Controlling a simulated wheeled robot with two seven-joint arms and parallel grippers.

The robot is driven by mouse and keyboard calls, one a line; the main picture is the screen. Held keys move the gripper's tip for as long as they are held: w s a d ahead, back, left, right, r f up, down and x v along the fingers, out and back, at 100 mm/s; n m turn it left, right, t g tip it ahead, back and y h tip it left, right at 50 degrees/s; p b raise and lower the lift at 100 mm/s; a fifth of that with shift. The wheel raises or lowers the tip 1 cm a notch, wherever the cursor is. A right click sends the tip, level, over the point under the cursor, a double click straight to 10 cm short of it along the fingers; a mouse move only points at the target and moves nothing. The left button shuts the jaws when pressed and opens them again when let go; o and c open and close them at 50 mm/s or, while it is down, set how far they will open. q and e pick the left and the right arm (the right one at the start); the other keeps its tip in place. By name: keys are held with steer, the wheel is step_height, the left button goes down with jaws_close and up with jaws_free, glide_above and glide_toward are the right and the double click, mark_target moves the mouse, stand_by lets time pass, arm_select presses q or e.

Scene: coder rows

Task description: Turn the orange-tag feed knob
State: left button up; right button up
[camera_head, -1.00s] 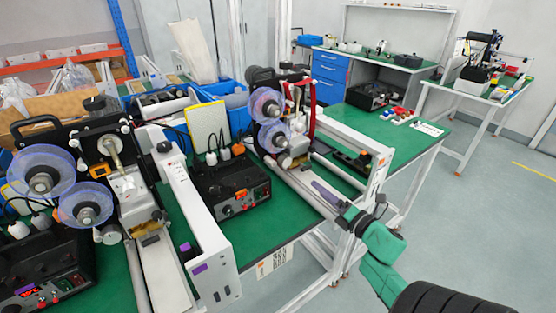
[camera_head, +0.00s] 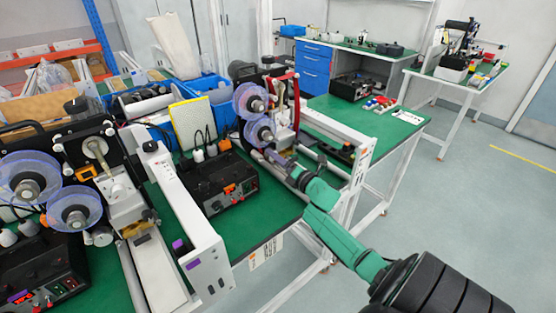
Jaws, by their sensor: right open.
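The right coder machine (camera_head: 270,112) has two clear purple-rimmed reels on its front. Its black control box (camera_head: 222,178) stands on the green bench with an orange tag (camera_head: 230,188) on its front and small knobs low on that face. Which of these is the feed knob is too small to tell. My right gripper (camera_head: 287,165) is open beside the lower part of the right machine, to the right of the control box and apart from it. Its fingers are small and partly blend with the machine. My left gripper is not in view.
A white rail (camera_head: 185,205) with a purple-tagged end plate stands between the two boxes. A white frame (camera_head: 362,165) stands right of my gripper. Blue bins (camera_head: 213,88) lie behind.

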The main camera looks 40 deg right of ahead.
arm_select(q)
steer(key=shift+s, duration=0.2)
arm_select(e)
jaws_close()
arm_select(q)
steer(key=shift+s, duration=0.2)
arm_select(e)
steer(key=shift+m, duration=0.3)
arm_select(q)
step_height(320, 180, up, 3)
steer(key=p, duration=0.2)
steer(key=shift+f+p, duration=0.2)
steer(key=shift+p, duration=0.2)
arm_select(e)
steer(key=m, duration=1.1)
steer(key=shift+m, duration=0.4)
steer(key=shift+f, duration=0.1)
jaws_free()
